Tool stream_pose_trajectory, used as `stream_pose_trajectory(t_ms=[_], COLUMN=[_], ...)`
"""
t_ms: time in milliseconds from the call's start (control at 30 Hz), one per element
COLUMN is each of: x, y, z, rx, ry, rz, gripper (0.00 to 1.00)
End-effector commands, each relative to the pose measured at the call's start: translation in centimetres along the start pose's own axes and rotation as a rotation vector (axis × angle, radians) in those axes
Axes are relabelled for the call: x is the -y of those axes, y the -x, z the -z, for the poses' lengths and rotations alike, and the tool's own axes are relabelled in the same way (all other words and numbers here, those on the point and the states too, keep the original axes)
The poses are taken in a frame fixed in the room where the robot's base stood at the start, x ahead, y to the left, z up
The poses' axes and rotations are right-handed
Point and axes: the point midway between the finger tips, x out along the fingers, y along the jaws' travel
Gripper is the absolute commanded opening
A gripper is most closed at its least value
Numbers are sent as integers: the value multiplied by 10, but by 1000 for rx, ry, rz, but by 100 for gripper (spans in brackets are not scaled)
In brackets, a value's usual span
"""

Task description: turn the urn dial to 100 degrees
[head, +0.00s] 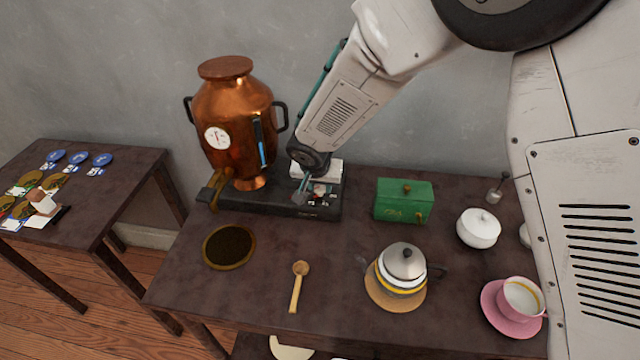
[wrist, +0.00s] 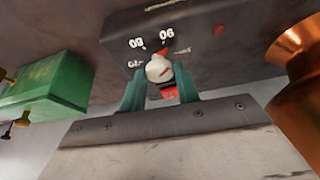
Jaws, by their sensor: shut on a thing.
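The copper urn (head: 228,105) stands upright on a black base (head: 262,202) near the wall; its edge also shows at the right of the wrist view (wrist: 299,75). In the head view my gripper hides the dial.
A green box (head: 404,202) stands right of the base. In front are a dark round mat (head: 229,247), a wooden spoon (head: 297,287) and a teapot (head: 402,265). A white lidded pot (head: 478,228) and pink cup (head: 520,298) stand right. A side table (head: 118,178) is left.

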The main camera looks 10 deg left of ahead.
Motion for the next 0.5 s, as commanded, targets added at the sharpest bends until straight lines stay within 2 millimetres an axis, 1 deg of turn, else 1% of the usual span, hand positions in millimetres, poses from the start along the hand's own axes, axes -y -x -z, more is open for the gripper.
stream_pose_trajectory(t_ms=[500], x=[6], y=[0], z=[1], rx=[1], ry=[-438], rz=[-179], gripper=[9])
